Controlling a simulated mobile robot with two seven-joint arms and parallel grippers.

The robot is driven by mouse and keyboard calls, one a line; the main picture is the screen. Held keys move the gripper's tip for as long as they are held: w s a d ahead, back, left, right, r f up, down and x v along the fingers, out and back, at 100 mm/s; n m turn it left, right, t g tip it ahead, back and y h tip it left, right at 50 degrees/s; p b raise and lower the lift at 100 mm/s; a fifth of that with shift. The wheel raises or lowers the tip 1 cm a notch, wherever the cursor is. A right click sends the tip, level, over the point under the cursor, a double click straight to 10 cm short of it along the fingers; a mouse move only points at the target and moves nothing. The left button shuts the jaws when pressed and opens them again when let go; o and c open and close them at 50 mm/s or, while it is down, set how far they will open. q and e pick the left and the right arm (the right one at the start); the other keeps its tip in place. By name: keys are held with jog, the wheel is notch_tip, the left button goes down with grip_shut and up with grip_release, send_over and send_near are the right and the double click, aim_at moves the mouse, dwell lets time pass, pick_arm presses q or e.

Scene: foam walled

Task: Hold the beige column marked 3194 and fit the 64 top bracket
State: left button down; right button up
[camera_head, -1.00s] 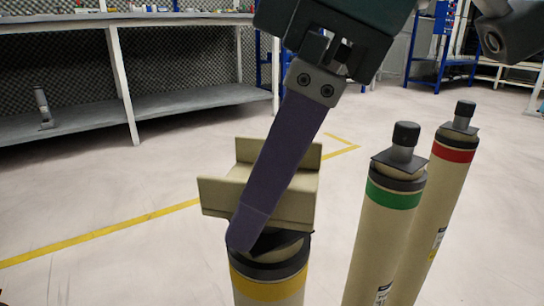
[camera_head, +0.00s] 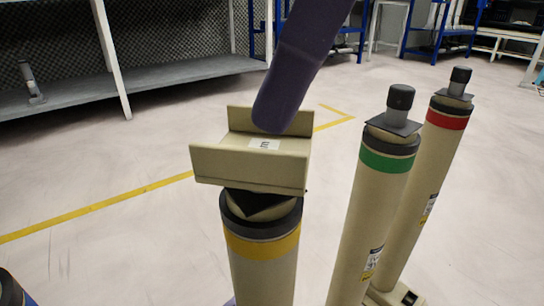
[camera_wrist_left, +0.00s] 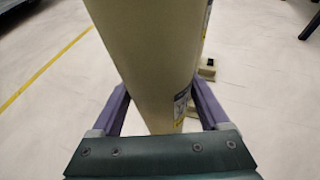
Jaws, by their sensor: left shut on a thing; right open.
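A beige column (camera_head: 262,275) with a yellow band and dark collar stands upright in the head view. The number 3194 is not readable. A beige U-shaped bracket (camera_head: 215,165) with a small white label rests on the dark plate at its top. Whether it is fully seated I cannot tell. My right gripper (camera_head: 280,110) shows one purple finger, its tip over the bracket's channel; the rest is out of frame. In the left wrist view, my left gripper (camera_wrist_left: 162,108) is shut around a beige column (camera_wrist_left: 150,50), a finger on each side.
Two more beige columns stand at right, one with a green band (camera_head: 385,164) and one with a red band (camera_head: 447,118), both with dark knobbed tops. A grey shelf (camera_head: 170,88) is behind at left. Open floor with a yellow line (camera_head: 100,207) lies between.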

jog(key=v, duration=0.5)
jog(key=shift+d+r, duration=0.1)
jog(key=shift+r, duration=0.2)
pick_arm(q)
grip_release()
